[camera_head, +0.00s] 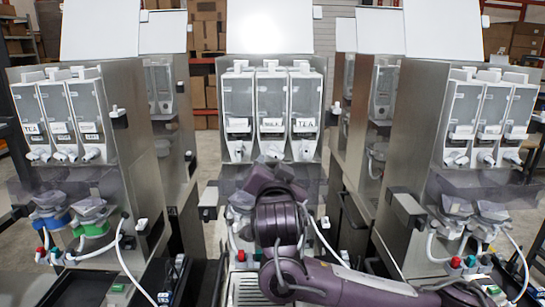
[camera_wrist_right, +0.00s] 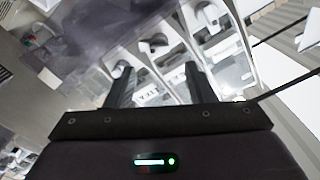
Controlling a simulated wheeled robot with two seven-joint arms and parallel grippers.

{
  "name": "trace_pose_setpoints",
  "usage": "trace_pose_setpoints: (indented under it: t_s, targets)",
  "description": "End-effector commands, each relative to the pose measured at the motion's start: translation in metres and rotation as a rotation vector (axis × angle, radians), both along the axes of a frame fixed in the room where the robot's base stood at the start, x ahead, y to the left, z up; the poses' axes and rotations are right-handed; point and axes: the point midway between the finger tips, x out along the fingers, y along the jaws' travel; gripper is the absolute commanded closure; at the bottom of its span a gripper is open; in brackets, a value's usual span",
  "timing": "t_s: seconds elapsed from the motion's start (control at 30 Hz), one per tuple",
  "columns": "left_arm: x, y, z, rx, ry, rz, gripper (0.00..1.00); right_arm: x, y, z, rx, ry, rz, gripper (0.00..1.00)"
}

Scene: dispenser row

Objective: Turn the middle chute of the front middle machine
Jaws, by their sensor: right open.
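The front middle machine (camera_head: 323,85) is a steel dispenser with three clear canisters side by side. Each canister has a white chute at its lower end. The middle chute (camera_head: 271,150) is partly hidden behind my right gripper (camera_head: 273,165), which reaches up in front of it. In the right wrist view the canisters appear slanted, and the middle chute (camera_wrist_right: 157,43) lies just beyond the gap between my two dark fingers (camera_wrist_right: 160,72). The fingers are apart with nothing held between them. Contact with the chute cannot be seen. My left gripper is out of view.
Similar machines stand at the left (camera_head: 130,90) and right (camera_head: 420,110), with more behind. The left chute (camera_head: 239,151) and right chute (camera_head: 304,150) flank the middle one closely. A clear shield (camera_head: 312,178) and white hoses lie below the canisters.

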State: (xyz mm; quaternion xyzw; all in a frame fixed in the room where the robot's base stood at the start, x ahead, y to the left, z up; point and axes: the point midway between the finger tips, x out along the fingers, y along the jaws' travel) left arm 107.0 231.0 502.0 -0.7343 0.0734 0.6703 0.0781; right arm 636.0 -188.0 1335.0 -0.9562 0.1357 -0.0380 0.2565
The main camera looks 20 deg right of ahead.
Motion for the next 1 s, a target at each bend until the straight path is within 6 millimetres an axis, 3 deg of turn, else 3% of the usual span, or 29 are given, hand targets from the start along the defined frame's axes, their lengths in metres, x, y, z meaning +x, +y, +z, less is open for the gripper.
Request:
trace_pose_setpoints:
  t_s: [0.5, 0.87, 1.0]
  targets:
    - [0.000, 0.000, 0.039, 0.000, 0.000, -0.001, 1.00, 0.060, -0.018, 0.001, -0.001, 0.004, 0.001, 0.51]
    - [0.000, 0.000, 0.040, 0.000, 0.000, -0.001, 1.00, 0.065, -0.019, -0.002, 0.000, 0.004, 0.003, 0.51]
    - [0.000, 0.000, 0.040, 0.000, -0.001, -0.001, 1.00, 0.065, -0.018, -0.002, 0.000, 0.004, 0.003, 0.69]
